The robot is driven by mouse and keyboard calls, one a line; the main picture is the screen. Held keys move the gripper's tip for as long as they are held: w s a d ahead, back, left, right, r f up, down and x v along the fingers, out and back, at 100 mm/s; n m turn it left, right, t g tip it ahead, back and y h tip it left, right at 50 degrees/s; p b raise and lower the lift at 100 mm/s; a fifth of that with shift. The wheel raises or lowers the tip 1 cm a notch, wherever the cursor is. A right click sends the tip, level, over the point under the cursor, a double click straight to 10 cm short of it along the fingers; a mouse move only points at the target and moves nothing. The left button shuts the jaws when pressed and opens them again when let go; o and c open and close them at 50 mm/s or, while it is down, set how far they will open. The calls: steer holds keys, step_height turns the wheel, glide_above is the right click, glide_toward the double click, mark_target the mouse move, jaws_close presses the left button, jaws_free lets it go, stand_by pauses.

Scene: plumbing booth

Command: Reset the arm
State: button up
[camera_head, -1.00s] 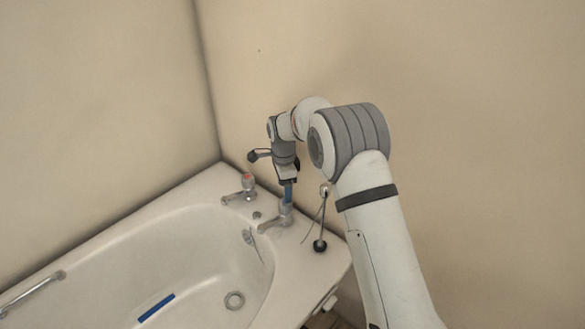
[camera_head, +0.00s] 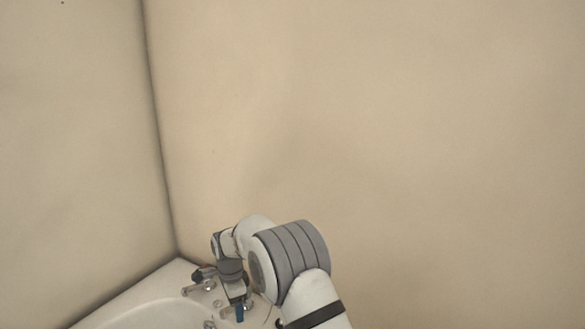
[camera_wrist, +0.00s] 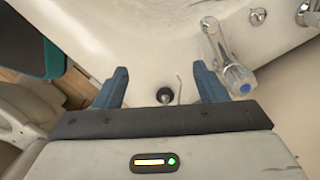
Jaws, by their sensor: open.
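My gripper (camera_head: 239,312) is at the bottom of the head view, over the tap end of the bathtub. In the wrist view my gripper (camera_wrist: 165,90) has its two blue fingers wide apart with nothing held between them. A chrome tap with a blue-marked knob (camera_wrist: 238,78) stands just beside the right finger, outside the jaws; I cannot tell whether they touch. A black round plug (camera_wrist: 165,96) on the tub's rim shows between and beyond the fingers.
The white bathtub (camera_head: 150,312) sits in the corner at the lower left of the head view. A second tap (camera_head: 200,287) is left of my gripper. Bare beige walls (camera_head: 380,130) fill the rest.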

steer(key=s+d+r+n+t+p, duration=0.1)
steer(key=s+d+r+n+p, duration=0.3)
steer(key=d+r, duration=0.7)
steer(key=s+d+r+n+p, duration=0.2)
steer(key=s+d+r, duration=0.55)
steer(key=r, duration=0.45)
steer(key=s+d+r+n+p, duration=0.2)
steer(key=s+d, duration=0.4)
steer(key=s, duration=0.4)
steer(key=s+d+r+n+t+p, duration=0.1)
steer(key=s+d+r+n+p, duration=0.2)
steer(key=s, duration=0.7)
steer(key=d+r+n, duration=0.1)
steer(key=d+r, duration=0.1)
steer(key=d, duration=0.1)
steer(key=shift+s+d+n+t+p, duration=0.25)
steer(key=shift+d+n+t+p, duration=0.05)
steer(key=shift+d+p, duration=0.05)
